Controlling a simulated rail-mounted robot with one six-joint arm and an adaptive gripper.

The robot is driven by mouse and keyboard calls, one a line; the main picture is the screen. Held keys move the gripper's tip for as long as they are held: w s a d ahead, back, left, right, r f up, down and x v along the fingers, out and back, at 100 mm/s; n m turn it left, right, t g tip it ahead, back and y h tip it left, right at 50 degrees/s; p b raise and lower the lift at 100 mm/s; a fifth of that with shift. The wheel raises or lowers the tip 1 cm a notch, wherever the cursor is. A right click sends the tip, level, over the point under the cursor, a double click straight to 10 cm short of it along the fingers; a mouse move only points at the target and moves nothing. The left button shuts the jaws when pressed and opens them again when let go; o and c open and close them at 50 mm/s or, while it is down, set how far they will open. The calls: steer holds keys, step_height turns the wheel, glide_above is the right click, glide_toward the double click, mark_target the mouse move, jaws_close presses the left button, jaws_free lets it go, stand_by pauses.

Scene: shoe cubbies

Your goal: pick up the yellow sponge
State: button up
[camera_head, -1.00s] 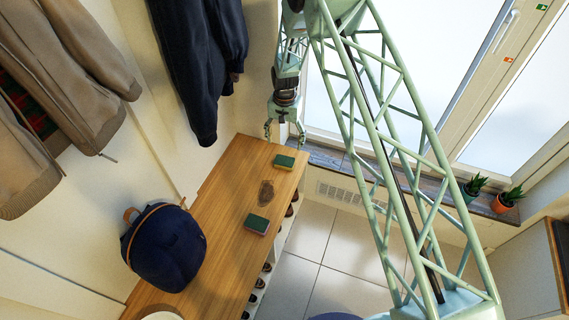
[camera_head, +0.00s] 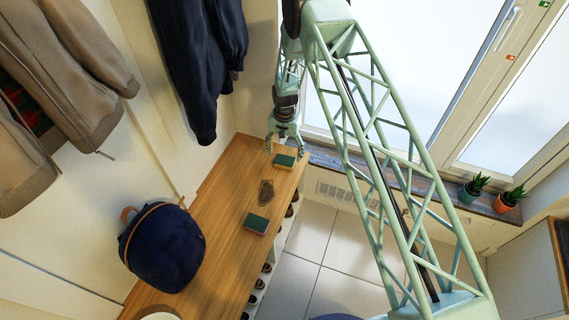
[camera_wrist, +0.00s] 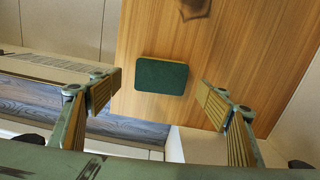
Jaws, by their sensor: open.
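A sponge with a dark green top (camera_head: 284,160) lies flat near the far end of the wooden bench (camera_head: 200,255). It also shows in the wrist view (camera_wrist: 162,76), with a thin yellow edge along its upper side. A second green-topped sponge (camera_head: 256,223) lies nearer on the same bench, with a paler side showing. My gripper (camera_head: 285,150) is open and points down over the far sponge. In the wrist view my gripper's fingers (camera_wrist: 160,90) stand wide apart to the left and right of that sponge, with nothing between them touching it.
A dark blue backpack (camera_head: 162,248) sits on the bench at the near left. Jackets (camera_head: 195,60) hang on the wall above. Shoes stand in cubbies under the bench edge. Two potted plants (camera_head: 507,201) stand on the window sill.

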mark_target(285, 160)
steer(key=shift+f, duration=0.1)
stand_by(0.3)
steer(key=shift+f+b, duration=0.7)
steer(key=shift+f, duration=1.75)
steer(key=shift+c, duration=0.9)
steer(key=c, duration=0.6)
